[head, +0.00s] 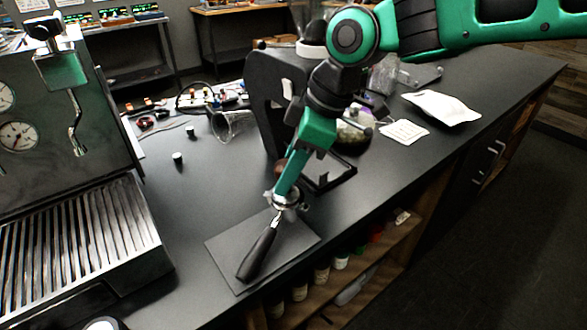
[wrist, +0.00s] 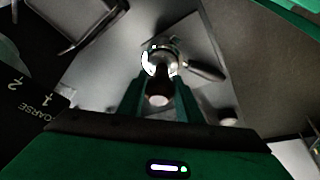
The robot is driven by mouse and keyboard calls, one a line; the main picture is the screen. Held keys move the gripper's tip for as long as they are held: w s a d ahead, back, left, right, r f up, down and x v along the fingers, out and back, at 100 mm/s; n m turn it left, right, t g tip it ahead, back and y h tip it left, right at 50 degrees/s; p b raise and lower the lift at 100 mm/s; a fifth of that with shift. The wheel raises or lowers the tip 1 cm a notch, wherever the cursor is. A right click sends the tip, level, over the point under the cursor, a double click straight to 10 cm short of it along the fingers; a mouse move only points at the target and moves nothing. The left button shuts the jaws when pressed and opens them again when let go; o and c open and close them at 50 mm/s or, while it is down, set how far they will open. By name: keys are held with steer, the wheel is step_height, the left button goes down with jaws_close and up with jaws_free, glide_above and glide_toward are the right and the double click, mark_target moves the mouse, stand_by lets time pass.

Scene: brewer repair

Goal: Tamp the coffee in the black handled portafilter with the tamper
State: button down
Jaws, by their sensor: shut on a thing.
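The portafilter lies on a dark square mat (head: 222,248), with its black handle (head: 258,254) pointing toward the front left. Its metal basket is under my gripper (head: 284,190). In the wrist view the portafilter handle (wrist: 207,72) points right, away from the shiny round metal at the basket. My gripper (wrist: 159,98) is shut on the tamper (wrist: 158,86), whose dark handle stands between the two green fingers. The tamper is over or in the basket; I cannot tell whether its base touches the coffee. The coffee itself is hidden.
A black grinder (head: 262,80) stands just behind the mat. An espresso machine (head: 75,225) with a drip grate is at left. A glass funnel (head: 230,125) lies on the counter behind. The counter's front edge is close to the mat.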

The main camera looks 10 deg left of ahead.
steer(key=shift+f, duration=1)
stand_by(1.4)
steer(key=shift+r, duration=4.1)
